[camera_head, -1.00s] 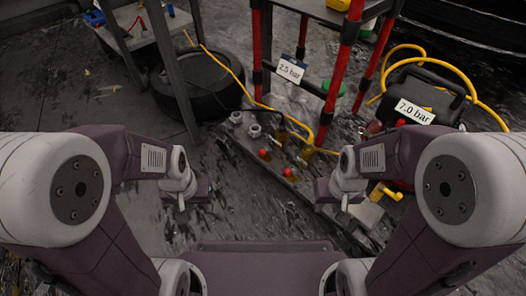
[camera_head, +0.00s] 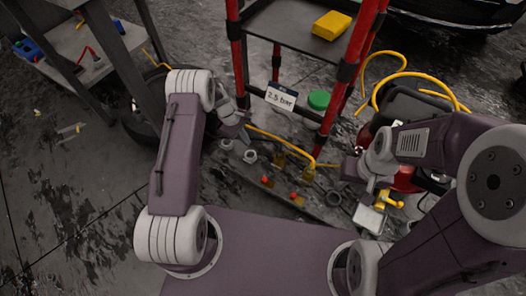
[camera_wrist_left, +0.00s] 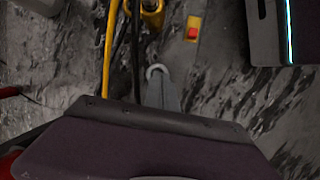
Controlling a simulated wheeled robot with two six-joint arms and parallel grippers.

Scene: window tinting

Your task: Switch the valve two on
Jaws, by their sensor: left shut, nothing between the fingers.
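Two small red-topped valves, left (camera_head: 267,181) and right (camera_head: 293,196), sit on the floor-level manifold. I cannot read which one is valve two. A yellow-handled valve (camera_head: 390,200) is further right. My left gripper (camera_head: 236,130) is just above and left of the manifold, apart from the red tops; it is shut and empty. In the left wrist view its grey fingers (camera_wrist_left: 164,92) show beyond the dark palm, near a brass fitting (camera_wrist_left: 152,12). My right gripper (camera_head: 350,168) is right of the red-topped valves; its fingers are too small to judge.
A red-posted shelf (camera_head: 290,22) stands behind with a "2.5 bar" label (camera_head: 281,97) and a green lid (camera_head: 319,99). A yellow hose (camera_head: 275,138) runs to the manifold. A tyre (camera_head: 140,125) lies behind the left arm. A red compressor (camera_head: 404,178) is partly hidden by my right arm.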

